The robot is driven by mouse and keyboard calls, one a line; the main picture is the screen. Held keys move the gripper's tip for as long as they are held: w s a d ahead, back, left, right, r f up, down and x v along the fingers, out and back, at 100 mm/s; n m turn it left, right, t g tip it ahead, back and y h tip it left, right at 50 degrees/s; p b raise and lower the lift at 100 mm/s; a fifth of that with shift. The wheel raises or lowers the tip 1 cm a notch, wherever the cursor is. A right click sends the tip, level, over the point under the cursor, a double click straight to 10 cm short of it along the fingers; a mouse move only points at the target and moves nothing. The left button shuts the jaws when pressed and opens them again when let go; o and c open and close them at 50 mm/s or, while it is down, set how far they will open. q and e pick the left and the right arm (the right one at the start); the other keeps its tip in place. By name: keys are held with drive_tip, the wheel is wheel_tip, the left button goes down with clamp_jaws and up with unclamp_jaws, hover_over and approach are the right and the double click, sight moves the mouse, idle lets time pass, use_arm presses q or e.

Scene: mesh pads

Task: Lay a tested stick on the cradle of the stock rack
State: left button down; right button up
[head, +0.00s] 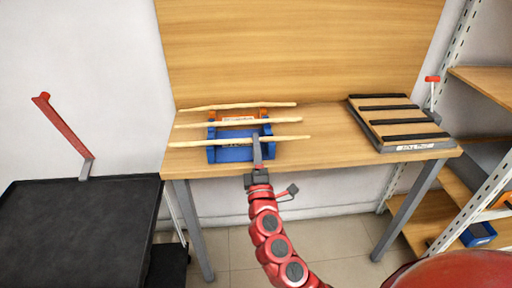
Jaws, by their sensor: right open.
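Three pale wooden sticks lie roughly side by side across a blue and orange holder (225,155) on the wooden table: a back stick (235,106), a middle stick (225,123) and a front stick (210,143). My right gripper (257,145) is open at the front stick, right of its middle, and covers a bit of it. I cannot tell whether it touches the stick. A board with several dark bars (397,147) and a small label lies on the table's right side, with no stick on it. Which one is the stock rack's cradle I cannot read. My left gripper is not in view.
The wooden table (325,145) has bare room between the holder and the barred board. A tall wooden panel (300,50) stands behind it. A black cart top (80,230) with a red handle (62,125) is at left. Shelves (485,95) stand at right.

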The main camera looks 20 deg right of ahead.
drive_tip(key=shift+f, duration=0.1)
drive_tip(key=b+v, duration=0.2)
drive_tip(key=v, duration=1.5)
drive_tip(key=shift+s, duration=0.25)
